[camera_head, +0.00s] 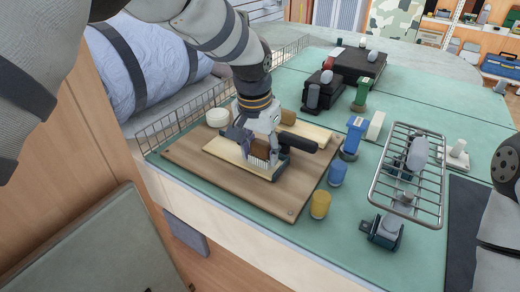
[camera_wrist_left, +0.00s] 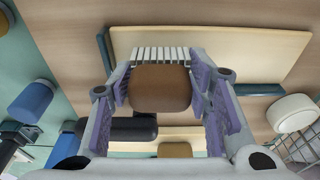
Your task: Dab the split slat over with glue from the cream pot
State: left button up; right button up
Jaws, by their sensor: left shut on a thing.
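My left gripper (camera_head: 258,142) is shut on a brush with a brown body (camera_wrist_left: 160,88) and a row of pale bristles (camera_wrist_left: 160,54). The bristles point down over a light wooden slat (camera_head: 228,152), which also shows in the left wrist view (camera_wrist_left: 215,45). I cannot tell whether the bristles touch it. No split shows clearly. The slat lies on a brown board (camera_head: 185,153). The cream pot (camera_head: 217,117), round and pale, stands at the board's far left, apart from the gripper; it also shows in the left wrist view (camera_wrist_left: 292,113). My right gripper is out of view.
A black-handled tool (camera_head: 299,141) lies close right of the gripper. A blue cup (camera_head: 338,173) and a mustard cup (camera_head: 320,205) stand along the board's right side. A wire fence (camera_head: 165,127) edges the left.

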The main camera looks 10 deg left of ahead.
aim_at(267, 142)
pick_arm(q)
jog(key=shift+s+f, duration=0.15)
jog(key=shift+f, duration=0.1)
jog(key=shift+a, duration=0.15)
jog(key=shift+r, duration=0.1)
jog(key=shift+s+d, duration=0.1)
jog(key=shift+d, duration=0.55)
jog(key=shift+d+r, duration=0.1)
jog(key=shift+r, duration=3.4)
